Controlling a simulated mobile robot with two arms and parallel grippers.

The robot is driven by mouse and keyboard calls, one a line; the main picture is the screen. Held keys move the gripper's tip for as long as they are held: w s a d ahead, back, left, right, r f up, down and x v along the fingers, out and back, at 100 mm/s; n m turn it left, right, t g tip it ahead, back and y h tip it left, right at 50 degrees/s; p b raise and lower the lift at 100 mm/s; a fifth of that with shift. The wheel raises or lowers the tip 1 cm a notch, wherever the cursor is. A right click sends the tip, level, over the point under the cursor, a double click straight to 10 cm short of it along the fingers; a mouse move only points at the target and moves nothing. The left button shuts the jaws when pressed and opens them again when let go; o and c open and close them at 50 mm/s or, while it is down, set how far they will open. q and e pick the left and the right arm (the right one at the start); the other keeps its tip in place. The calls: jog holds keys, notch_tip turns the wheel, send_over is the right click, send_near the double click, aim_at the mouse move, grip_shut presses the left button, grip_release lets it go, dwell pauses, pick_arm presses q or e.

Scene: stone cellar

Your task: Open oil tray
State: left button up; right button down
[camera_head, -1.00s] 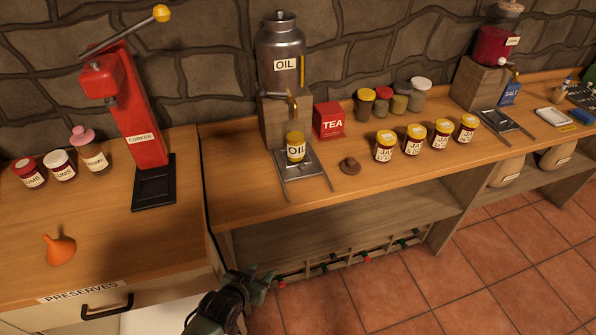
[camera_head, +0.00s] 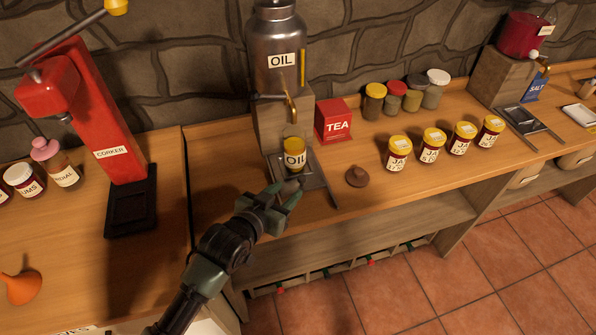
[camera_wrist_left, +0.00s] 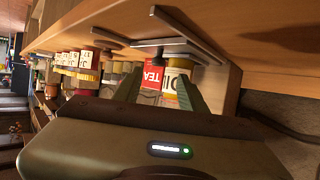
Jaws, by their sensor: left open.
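The oil tray (camera_head: 313,177) is a flat grey metal plate between two thin rails, on the wooden counter below the steel OIL canister (camera_head: 279,40) and its brass tap (camera_head: 290,98). A yellow-lidded OIL jar (camera_head: 294,157) stands upright on the tray. My left gripper (camera_head: 286,194) is open and empty at the tray's front edge, its fingers covering part of the tray's front left. In the left wrist view, the OIL jar (camera_wrist_left: 174,78) shows between the open fingers. I cannot tell whether the fingers touch the tray. My right gripper is not in view.
A red TEA box (camera_head: 333,121) and a small brown lid-like object (camera_head: 357,176) are right of the tray. Several jars stand further right. The red corker (camera_head: 100,110) stands left, past a gap between counters. Bottles lie on a low rack beneath.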

aim_at(300, 181)
pick_arm(q)
jog(key=x, duration=0.3)
jog(key=shift+d, duration=0.3)
jog(key=shift+x, duration=1.15)
jog(key=shift+w+f, duration=0.2)
jog(key=shift+w, duration=0.15)
jog(key=shift+w+d, duration=0.1)
jog(key=shift+d, duration=0.05)
grip_shut()
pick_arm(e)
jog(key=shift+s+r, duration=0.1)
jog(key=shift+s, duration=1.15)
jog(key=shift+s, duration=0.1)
